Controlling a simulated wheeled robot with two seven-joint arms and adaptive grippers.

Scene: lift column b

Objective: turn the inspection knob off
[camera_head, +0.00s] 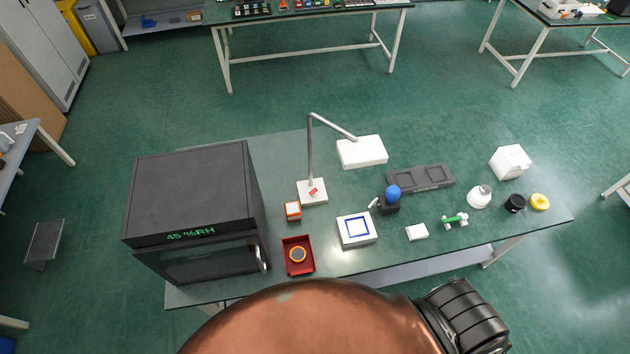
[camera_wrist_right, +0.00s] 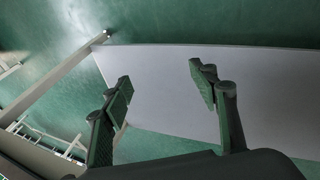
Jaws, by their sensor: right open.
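A lamp on a bent grey pole stands on the table, with a wide white head (camera_head: 362,151). On its white base (camera_head: 312,198) is a small red part (camera_head: 313,191), possibly the inspection knob; its setting is too small to read. My right gripper (camera_wrist_right: 160,78) is open and empty in the right wrist view, with both fingers spread in front of a plain pale grey surface (camera_wrist_right: 170,112). No knob shows in that view. The right gripper does not show in the head view, and my left gripper is in neither view.
A dark cabinet (camera_head: 190,190) reading 45 %RH stands at the table's left. A red tray (camera_head: 288,268), an orange-and-white box (camera_head: 293,211), a white blue-framed plate (camera_head: 356,230), a blue ball (camera_head: 392,192) and a dark rack (camera_head: 420,178) stand nearby. My copper-coloured body covers the front edge.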

